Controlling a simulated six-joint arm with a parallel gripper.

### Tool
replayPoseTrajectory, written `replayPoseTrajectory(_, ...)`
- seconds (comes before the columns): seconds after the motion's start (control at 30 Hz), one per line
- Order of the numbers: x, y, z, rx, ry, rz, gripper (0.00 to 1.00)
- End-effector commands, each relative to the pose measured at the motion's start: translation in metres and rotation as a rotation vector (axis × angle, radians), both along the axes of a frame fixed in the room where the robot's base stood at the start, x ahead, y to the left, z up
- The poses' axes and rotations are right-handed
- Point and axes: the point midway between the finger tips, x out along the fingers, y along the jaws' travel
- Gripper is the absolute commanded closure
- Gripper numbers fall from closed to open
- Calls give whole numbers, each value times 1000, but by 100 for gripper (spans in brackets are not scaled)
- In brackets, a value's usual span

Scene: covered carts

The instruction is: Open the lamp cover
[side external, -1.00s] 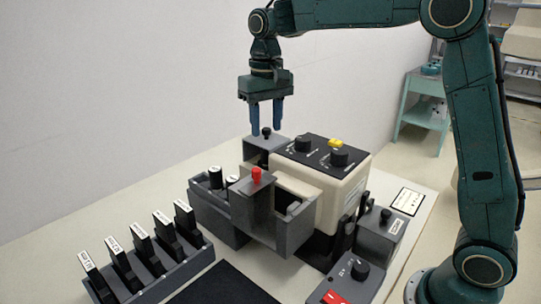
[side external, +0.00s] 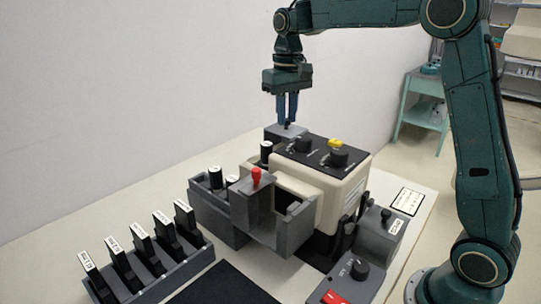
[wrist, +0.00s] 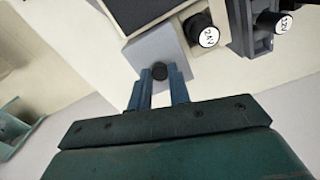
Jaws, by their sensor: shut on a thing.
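The lamp cover (side external: 298,131) is a grey block with a small black knob on top, behind the cream machine at the back. My gripper (side external: 288,121) points down and is shut on the knob. In the wrist view the knob (wrist: 159,72) sits between the blue fingertips, with the grey cover (wrist: 150,45) beneath. A black cylinder with a white end label (side external: 266,149) stands exposed beside the cover; it also shows in the wrist view (wrist: 205,35). The cover's far side is hidden.
The cream machine (side external: 335,185) has black dials and a yellow button. A wall stands behind.

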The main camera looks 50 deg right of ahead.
Motion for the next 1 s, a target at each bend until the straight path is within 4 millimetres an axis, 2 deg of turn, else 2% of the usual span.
replayPoseTrajectory(0.1,0,-9,1,-1,-4,-2,100)
replayPoseTrajectory(0.4,0,-10,1,-1,-5,-1,100)
replayPoseTrajectory(0.43,0,-10,1,-1,-5,-1,77)
replayPoseTrajectory(0.53,0,-10,1,-1,-4,0,59)
replayPoseTrajectory(1.0,1,-10,5,-1,-4,0,59)
